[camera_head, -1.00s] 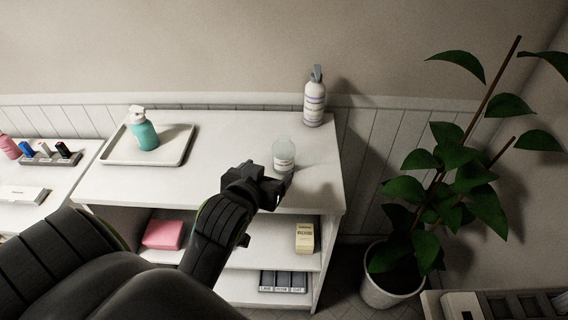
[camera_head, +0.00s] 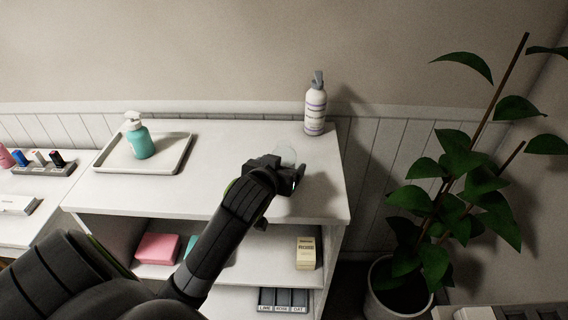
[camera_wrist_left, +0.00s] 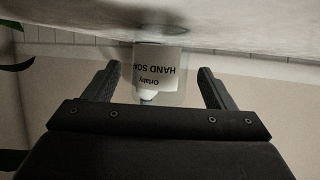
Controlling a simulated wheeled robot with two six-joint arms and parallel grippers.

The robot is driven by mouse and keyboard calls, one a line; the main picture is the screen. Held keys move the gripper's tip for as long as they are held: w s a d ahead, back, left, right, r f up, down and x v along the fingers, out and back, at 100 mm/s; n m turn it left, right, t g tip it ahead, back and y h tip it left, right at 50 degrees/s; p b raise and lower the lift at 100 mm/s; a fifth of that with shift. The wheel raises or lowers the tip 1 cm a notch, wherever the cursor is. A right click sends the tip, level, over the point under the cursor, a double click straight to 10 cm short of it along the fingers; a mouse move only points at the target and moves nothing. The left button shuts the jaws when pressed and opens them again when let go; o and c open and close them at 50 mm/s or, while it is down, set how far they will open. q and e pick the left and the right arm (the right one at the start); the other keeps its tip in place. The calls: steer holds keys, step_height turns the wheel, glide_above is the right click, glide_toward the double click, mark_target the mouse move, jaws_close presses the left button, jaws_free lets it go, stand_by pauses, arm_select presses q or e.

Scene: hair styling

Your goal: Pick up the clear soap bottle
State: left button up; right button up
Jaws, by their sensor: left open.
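The clear soap bottle (camera_head: 287,154) stands on the white cabinet top, mostly hidden behind my left gripper (camera_head: 284,172) in the head view. In the left wrist view the clear bottle (camera_wrist_left: 160,72) shows upside down, with a white label reading "HAND SOAP" in part. It lies between the two spread fingers of my left gripper (camera_wrist_left: 158,88), with a gap visible on each side. The fingers are open and do not appear to touch it. My right gripper is not in view.
A teal pump bottle (camera_head: 140,141) stands on a white tray (camera_head: 112,166) at the left. A white spray bottle (camera_head: 315,108) stands at the back right corner. The cabinet top (camera_head: 215,160) between is clear. A potted plant (camera_head: 460,170) is to the right.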

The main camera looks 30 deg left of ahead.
arm_select(q)
steer(key=shift+x, duration=1.25)
steer(key=shift+c, duration=0.4)
steer(key=c, duration=1)
